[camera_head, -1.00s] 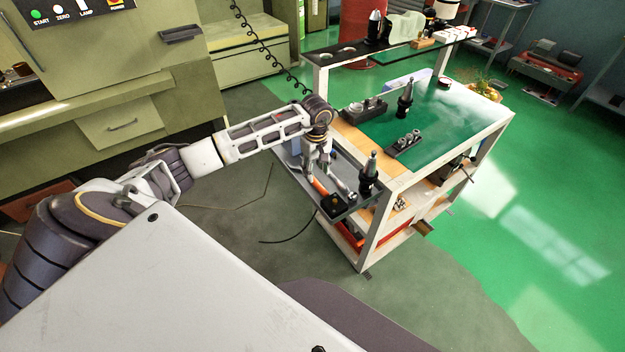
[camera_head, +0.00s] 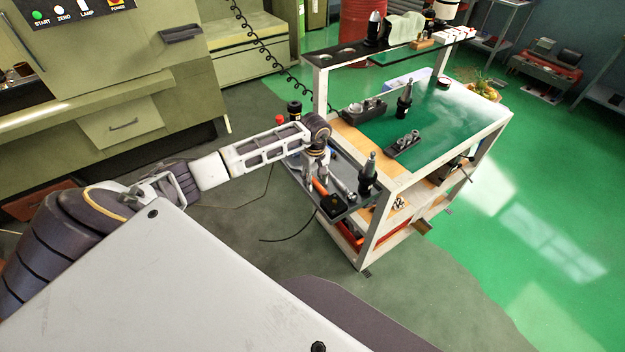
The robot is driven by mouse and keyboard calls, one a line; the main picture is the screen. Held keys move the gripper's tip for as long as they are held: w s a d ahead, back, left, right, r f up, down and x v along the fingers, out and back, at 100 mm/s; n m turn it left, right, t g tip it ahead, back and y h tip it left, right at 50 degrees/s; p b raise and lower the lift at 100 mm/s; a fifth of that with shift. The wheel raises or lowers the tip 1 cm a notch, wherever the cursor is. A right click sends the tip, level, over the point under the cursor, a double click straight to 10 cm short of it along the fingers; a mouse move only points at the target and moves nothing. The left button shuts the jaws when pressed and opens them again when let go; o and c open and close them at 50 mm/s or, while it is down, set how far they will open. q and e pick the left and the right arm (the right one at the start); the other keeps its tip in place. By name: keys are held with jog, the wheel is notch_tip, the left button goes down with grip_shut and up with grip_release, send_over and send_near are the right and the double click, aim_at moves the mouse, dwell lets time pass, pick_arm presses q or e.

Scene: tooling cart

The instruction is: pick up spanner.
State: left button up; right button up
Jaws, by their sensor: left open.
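A slim silvery tool that looks like the spanner (camera_head: 339,186) lies on the dark side tray (camera_head: 362,203) of the cart. Its far end is partly hidden by my gripper. My left gripper (camera_head: 316,179) points down over the tray, just left of the silvery tool, with its fingers apart and nothing seen between them. An orange-red handled tool (camera_head: 321,188) lies close beneath the fingers; I cannot tell whether they touch it. My right gripper is not in view.
The cart's green top (camera_head: 450,120) has free room.

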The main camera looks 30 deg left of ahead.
aim_at(315, 180)
pick_arm(q)
jog(key=shift+c, duration=0.3)
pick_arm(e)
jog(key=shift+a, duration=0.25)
pick_arm(q)
grip_shut()
jog(key=shift+r, duration=0.1)
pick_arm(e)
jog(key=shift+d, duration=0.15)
pick_arm(q)
jog(key=shift+r, duration=0.7)
notch_tip(315, 180, up, 16)
jog(key=b, duration=0.3)
jog(key=shift+r, duration=0.25)
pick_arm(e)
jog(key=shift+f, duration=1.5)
pick_arm(q)
jog(key=shift+r, duration=0.1)
